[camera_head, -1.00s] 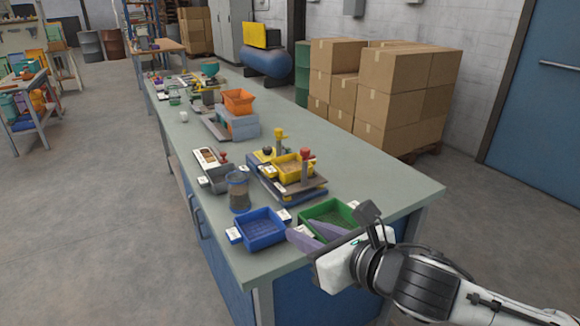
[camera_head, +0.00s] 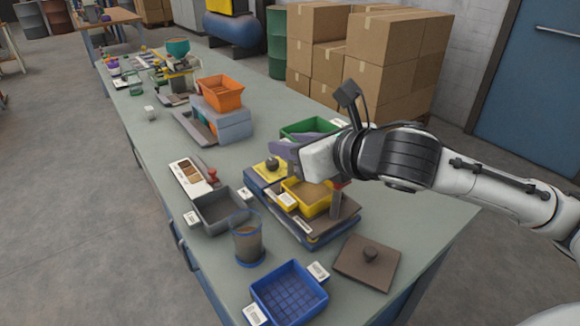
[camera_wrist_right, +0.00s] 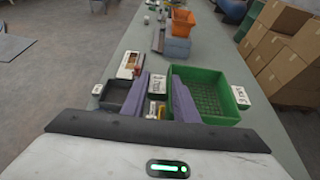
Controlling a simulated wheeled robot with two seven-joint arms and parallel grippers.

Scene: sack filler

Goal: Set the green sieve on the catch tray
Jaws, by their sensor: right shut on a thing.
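The green sieve (camera_head: 312,128) is a rectangular tray with a mesh floor, partly hidden behind my right gripper (camera_head: 284,152). In the right wrist view the sieve (camera_wrist_right: 205,92) lies just right of the purple fingers (camera_wrist_right: 160,98). A labelled tab (camera_wrist_right: 158,84) shows between the fingers, and the gripper is shut on the sieve there. The sieve appears held above the bench, beyond the yellow sieve. A dark grey open tray (camera_head: 222,212), possibly the catch tray, stands on the bench left of the yellow sieve; it also shows in the wrist view (camera_wrist_right: 117,92). My left gripper is out of view.
The yellow sieve (camera_head: 307,199) sits on a blue-based stand with a post. A blue sieve (camera_head: 288,297), a clear beaker (camera_head: 247,240) and a brown knobbed lid (camera_head: 367,262) lie nearer. An orange bin (camera_head: 220,92) on a grey machine stands farther back.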

